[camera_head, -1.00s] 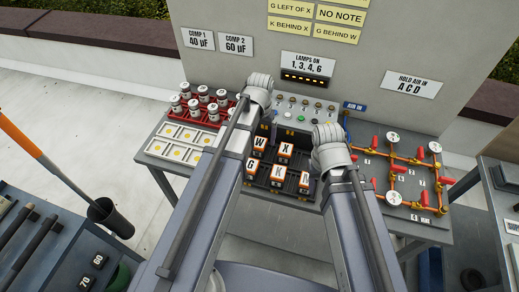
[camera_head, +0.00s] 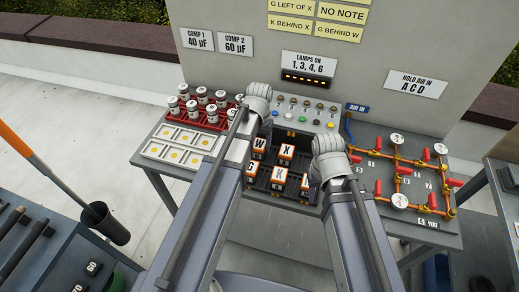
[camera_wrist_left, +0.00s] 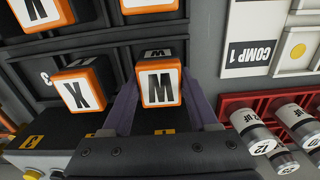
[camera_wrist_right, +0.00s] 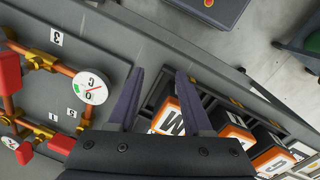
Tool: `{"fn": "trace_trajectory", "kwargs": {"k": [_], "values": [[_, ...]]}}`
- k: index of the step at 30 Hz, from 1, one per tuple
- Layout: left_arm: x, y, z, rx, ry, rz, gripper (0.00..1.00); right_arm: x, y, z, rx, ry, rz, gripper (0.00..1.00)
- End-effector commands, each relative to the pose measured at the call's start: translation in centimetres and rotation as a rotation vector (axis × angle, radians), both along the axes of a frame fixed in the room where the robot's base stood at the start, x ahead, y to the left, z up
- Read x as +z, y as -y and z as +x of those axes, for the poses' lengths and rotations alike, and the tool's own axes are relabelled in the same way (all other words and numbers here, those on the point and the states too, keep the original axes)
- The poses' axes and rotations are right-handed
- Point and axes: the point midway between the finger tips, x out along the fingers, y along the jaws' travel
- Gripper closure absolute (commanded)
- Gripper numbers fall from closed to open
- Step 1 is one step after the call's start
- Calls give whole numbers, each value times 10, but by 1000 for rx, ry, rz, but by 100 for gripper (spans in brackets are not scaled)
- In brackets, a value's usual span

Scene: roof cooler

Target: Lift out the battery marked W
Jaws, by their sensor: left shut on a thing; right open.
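The battery marked W (camera_head: 259,147) is a white-topped block with orange edges, at the back left of the black battery bay (camera_head: 262,184). In the left wrist view W (camera_wrist_left: 160,86) sits between my left gripper's two fingers (camera_wrist_left: 162,90), which are shut on it. In the head view my left gripper (camera_head: 260,108) is mostly hidden by its wrist. Whether W has left its seat is unclear. My right gripper (camera_wrist_right: 157,80) is open and empty, above the table near a front-right battery (camera_wrist_right: 172,117) whose turned letter is hard to read.
Batteries X (camera_head: 287,152), G (camera_head: 251,168) and K (camera_head: 280,174) stand close around W. A red rack of capacitors (camera_head: 210,117) and a white tray (camera_head: 180,146) lie left. Orange pipes with gauges (camera_head: 397,139) and red valves cover the right side. A lamp panel stands behind.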

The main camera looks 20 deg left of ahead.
Motion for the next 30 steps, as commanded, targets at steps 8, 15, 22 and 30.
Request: {"fn": "trace_trajectory", "kwargs": {"k": [8, 15, 22, 30], "values": [[0, 0, 0, 0, 0, 0, 79, 0, 0, 0, 0, 0, 0, 50], [0, 0, 0, 0, 0, 0, 100, 0, 0, 0, 0, 0, 0, 50], [0, 0, 0, 0, 0, 0, 100, 0, 0, 0, 0, 0, 0, 50], [5, 0, 0, 0, 0, 0, 100, 5, 0, 0, 0, 0, 0, 50]]}}
